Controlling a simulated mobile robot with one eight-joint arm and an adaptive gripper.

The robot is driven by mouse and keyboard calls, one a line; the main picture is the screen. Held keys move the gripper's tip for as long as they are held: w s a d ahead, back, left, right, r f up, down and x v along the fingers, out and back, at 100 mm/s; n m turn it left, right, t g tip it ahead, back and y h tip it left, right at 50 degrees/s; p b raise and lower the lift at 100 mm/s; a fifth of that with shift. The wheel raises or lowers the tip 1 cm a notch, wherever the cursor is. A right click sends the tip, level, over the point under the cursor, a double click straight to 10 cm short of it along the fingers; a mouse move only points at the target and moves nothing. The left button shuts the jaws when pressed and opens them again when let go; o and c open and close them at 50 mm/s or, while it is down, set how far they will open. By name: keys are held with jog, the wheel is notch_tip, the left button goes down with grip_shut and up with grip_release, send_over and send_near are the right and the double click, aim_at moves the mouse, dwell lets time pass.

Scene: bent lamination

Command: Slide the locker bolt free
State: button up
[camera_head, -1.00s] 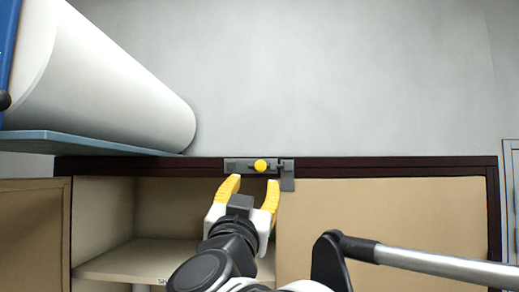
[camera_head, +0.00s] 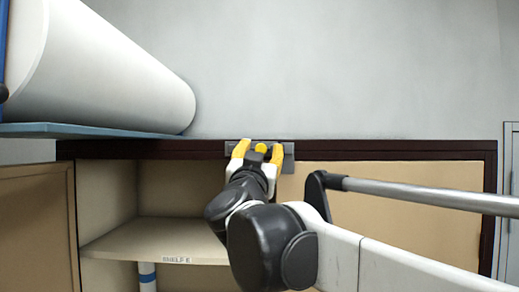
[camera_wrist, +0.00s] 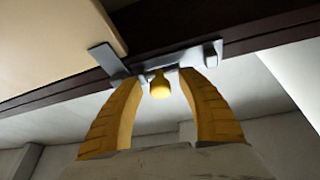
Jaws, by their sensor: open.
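The locker bolt is a grey metal slide (camera_head: 288,150) on the dark top rail of the locker, with a round yellow knob (camera_head: 261,147). In the wrist view the bolt plate (camera_wrist: 190,58) runs along the rail and the knob (camera_wrist: 160,87) hangs from it. My gripper (camera_head: 259,147) has yellow fingers and is open, one finger on each side of the knob. In the wrist view the knob shows between the fingertips (camera_wrist: 157,78), and gaps seem to remain on both sides. The fingers hide part of the bolt in the head view.
A tan door panel (camera_head: 400,195) closes the right side of the locker. The left compartment is open, with a labelled shelf (camera_head: 150,243) and an open door (camera_head: 35,215) at far left. A large white roll (camera_head: 115,75) lies on a blue shelf (camera_head: 90,130) above.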

grip_shut()
jog(key=a, duration=0.4)
jog(key=shift+c, duration=0.7)
grip_release()
jog(key=shift+a, duration=0.15)
jog(key=shift+o, duration=0.7)
jog(key=shift+a, duration=0.2)
jog(key=shift+d, duration=0.15)
